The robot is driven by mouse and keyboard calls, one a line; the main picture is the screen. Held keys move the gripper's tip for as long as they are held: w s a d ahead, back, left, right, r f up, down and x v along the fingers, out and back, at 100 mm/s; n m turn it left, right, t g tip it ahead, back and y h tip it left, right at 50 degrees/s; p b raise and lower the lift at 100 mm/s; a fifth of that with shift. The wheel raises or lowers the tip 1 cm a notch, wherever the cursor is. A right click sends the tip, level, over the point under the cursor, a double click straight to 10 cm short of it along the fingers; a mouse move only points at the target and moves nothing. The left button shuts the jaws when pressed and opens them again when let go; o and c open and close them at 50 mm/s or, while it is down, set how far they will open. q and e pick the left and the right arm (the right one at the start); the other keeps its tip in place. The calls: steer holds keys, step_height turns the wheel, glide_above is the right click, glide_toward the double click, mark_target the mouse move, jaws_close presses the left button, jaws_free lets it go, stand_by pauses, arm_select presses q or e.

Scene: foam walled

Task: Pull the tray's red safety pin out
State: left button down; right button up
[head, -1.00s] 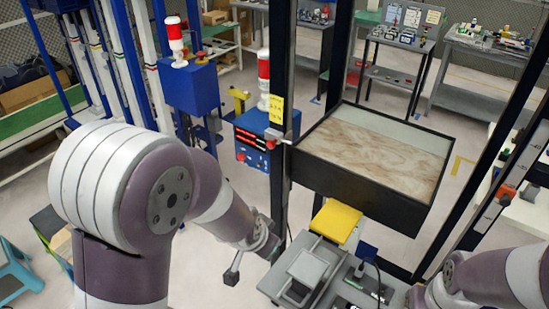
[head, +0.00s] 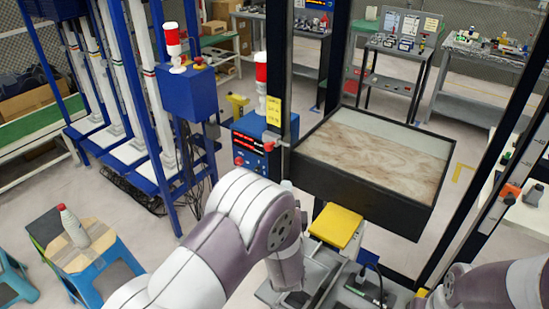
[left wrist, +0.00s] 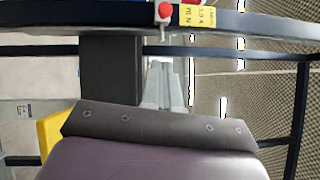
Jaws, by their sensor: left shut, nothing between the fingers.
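The tray (head: 350,190) is a black-walled box with a marbled brown surface, held between dark uprights in the head view. The red safety pin (head: 270,146) shows at the tray's near left corner, beside a post with a yellow label. In the left wrist view a red knob (left wrist: 165,11) with a thin pale stem is at the top edge. My left gripper (left wrist: 161,72) is shut and empty, its grey fingers pointing up the picture towards the knob, with a gap between. In the head view my left arm mostly hides it. My right arm enters at lower right; its gripper is out of view.
A blue control box (head: 250,145) with a red-and-white beacon stands left of the tray. A yellow block (head: 336,226) and grey equipment lie in front of the tray. A stool (head: 95,255) with a bottle (head: 73,227) stands at lower left.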

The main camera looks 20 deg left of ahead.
arm_select(q)
steer(key=p, duration=0.2)
glide_toward(274, 145)
steer(key=w+d, duration=0.2)
steer(key=d, duration=0.1)
steer(key=w+a+p, duration=0.1)
steer(key=a, duration=0.1)
steer(key=w+a, duration=0.1)
steer(key=a, duration=0.1)
steer(key=shift+w+r+p, duration=0.2)
steer(key=shift+r+p, duration=0.05)
steer(key=shift+p, duration=0.15)
steer(key=shift+w+a, duration=0.1)
steer(key=a, duration=0.1)
steer(key=w+a+b, duration=0.1)
steer(key=a, duration=0.1)
steer(key=shift+w+a, duration=0.1)
steer(key=shift+a, duration=0.25)
steer(key=shift+b, duration=0.3)
